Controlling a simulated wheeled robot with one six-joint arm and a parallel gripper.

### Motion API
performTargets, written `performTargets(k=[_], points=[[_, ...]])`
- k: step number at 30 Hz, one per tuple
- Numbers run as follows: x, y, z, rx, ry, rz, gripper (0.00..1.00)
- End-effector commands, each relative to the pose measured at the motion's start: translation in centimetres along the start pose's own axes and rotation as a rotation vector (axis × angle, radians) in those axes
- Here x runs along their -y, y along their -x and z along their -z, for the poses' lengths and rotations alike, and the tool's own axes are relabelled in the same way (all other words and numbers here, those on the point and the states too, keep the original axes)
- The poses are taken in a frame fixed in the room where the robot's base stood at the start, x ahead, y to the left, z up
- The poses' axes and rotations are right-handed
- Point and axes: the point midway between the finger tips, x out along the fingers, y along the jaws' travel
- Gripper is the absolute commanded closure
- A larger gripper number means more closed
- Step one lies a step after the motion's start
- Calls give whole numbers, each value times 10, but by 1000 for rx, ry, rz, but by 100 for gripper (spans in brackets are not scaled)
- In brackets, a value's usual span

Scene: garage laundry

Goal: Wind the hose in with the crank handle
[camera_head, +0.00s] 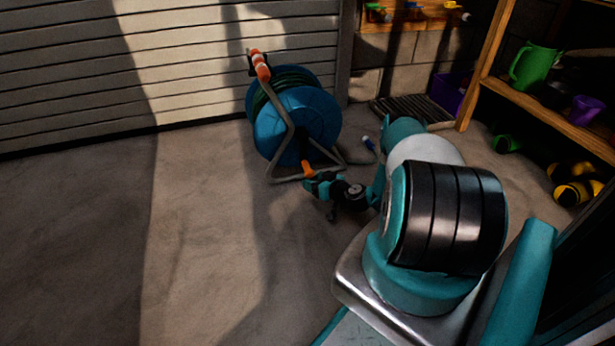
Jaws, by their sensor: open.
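A blue hose reel (300,120) stands upright on the floor in a grey tube frame, near the slatted door. Dark green hose (290,80) is wound between its discs. An orange and white grip (260,66) tops the frame. An orange handle (307,168), apparently the crank handle, sticks out low on the near side of the reel. My gripper (313,183) is open, small in the picture, right at the orange handle's lower end. I cannot tell whether the handle lies between the fingers or whether they touch it.
A blue-tipped hose end (369,144) lies right of the reel. A wooden shelf (545,112) with a green jug (534,66) and purple cup (586,109) stands at right. Yellow-black items (575,185) lie below it. The floor at left is clear.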

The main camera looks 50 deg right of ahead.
Motion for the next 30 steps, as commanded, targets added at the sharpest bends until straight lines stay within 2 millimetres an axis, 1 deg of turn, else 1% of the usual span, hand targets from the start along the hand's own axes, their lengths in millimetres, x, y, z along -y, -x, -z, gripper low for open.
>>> performTargets(k=[1,10,21,25,30], points=[[-3,-7,-8,-1,4,1,36],[-17,-35,-17,-2,5,1,36],[-35,-72,-1,-2,4,1,36],[-40,-81,3,-2,3,0,36],[-44,-86,7,-2,3,-1,36]])
